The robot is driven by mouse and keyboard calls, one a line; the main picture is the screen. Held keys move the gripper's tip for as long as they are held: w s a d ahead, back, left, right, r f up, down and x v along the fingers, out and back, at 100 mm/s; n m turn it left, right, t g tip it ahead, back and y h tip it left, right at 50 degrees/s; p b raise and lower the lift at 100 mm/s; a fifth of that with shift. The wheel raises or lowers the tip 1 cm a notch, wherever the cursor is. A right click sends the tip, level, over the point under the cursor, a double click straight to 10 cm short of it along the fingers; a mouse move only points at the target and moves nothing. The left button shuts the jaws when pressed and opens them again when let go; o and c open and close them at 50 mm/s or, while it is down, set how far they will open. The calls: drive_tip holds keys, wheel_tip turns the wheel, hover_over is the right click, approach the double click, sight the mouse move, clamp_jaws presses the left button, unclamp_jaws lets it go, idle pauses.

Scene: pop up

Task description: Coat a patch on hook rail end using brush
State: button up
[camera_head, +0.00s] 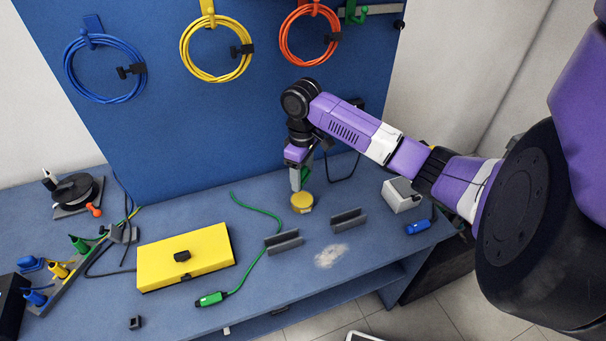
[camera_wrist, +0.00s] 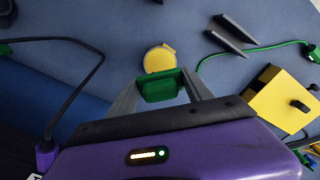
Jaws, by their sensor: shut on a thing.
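My gripper (camera_head: 299,168) points down over the blue bench and is shut on a green piece (camera_head: 295,179), apparently the brush. In the wrist view the green piece (camera_wrist: 160,87) sits between the two grey fingers; its bristles are not visible. A round yellow pot (camera_head: 302,203) stands on the bench just below the gripper; it also shows in the wrist view (camera_wrist: 160,58) just beyond the green piece. I cannot tell whether the two touch. A grey rail (camera_head: 378,9) shows at the top right of the blue panel, with a green hook (camera_head: 354,13) near it.
A yellow case (camera_head: 184,258) and green cable (camera_head: 268,247) are left. A white-grey box (camera_head: 401,195) stands right. Coiled cables (camera_head: 216,50) hang on the panel.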

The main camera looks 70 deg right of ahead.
drive_tip(key=b, duration=0.6)
hover_over(302, 200)
drive_tip(key=shift+d+f, duration=0.1)
drive_tip(key=shift+f, duration=2.9)
drive_tip(key=shift+f, duration=0.6)
wheel_tip(302, 200, up, 7)
drive_tip(key=p, duration=0.7)
drive_tip(key=shift+r, duration=0.15)
drive_tip(key=shift+s, duration=0.1)
idle(0.7)
